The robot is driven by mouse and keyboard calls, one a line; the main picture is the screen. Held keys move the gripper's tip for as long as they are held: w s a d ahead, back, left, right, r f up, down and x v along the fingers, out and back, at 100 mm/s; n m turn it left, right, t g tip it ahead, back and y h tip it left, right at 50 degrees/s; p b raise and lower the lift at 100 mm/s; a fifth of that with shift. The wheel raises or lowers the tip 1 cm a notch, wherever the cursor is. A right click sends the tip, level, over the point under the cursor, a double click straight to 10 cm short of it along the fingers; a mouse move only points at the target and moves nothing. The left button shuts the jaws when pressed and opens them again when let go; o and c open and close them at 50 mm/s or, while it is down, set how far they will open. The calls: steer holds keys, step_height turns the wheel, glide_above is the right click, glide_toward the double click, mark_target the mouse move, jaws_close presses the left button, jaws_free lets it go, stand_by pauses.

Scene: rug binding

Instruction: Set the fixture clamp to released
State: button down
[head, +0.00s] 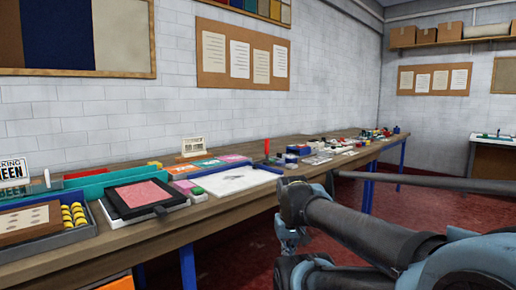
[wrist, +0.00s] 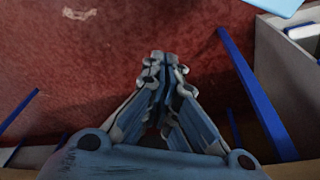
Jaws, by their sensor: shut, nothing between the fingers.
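My gripper (wrist: 163,62) is shut and empty in the wrist view, pointing out over the red floor. In the head view it hangs at the end of my arm (head: 289,242), in front of the long bench (head: 225,208) and apart from it. A small upright red handle (head: 267,147) stands on the bench behind a white board (head: 235,181); it may be part of the fixture clamp, but it is too small to tell. A black frame (head: 118,206) with a pink textured panel (head: 143,193) lies further left. No clamp shows in the wrist view.
A grey tray with yellow rolls (head: 73,215) and a teal bin (head: 100,183) stand at the bench's left. Many small items (head: 345,146) crowd its far end. Blue legs (head: 187,268) carry the bench. Red floor (head: 235,255) lies open in front.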

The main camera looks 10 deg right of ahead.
steer(key=w+d+r+n+h, duration=0.2)
steer(key=w+d+r+h, duration=0.25)
steer(key=w+r, duration=0.6)
steer(key=w+a+r+n+t+h, duration=0.1)
steer(key=w+a+r+h, duration=0.1)
steer(key=w, duration=0.8)
steer(key=w+a+r+n+t+h, duration=0.1)
steer(key=w+r, duration=0.4)
steer(key=w, duration=0.5)
steer(key=w+a+r+n+t+h, duration=0.1)
steer(key=w+a+r+t+h, duration=0.2)
steer(key=w, duration=0.7)
steer(key=shift+a+r+h, duration=0.35)
steer(key=shift+r+h, duration=0.3)
steer(key=shift+r, duration=0.1)
steer(key=w+a+r+n+t+h, duration=0.1)
steer(key=w+a+r+t+h, duration=0.1)
steer(key=w+a, duration=0.7)
steer(key=shift+a+r+n+t, duration=0.2)
steer(key=shift+a+n+t, duration=0.2)
steer(key=shift+a+t, duration=0.3)
steer(key=shift+d, duration=0.1)
steer(key=x, duration=1.3)
steer(key=shift+w+d+r, duration=0.15)
steer(key=shift+d, duration=0.25)
steer(key=shift+d, duration=0.1)
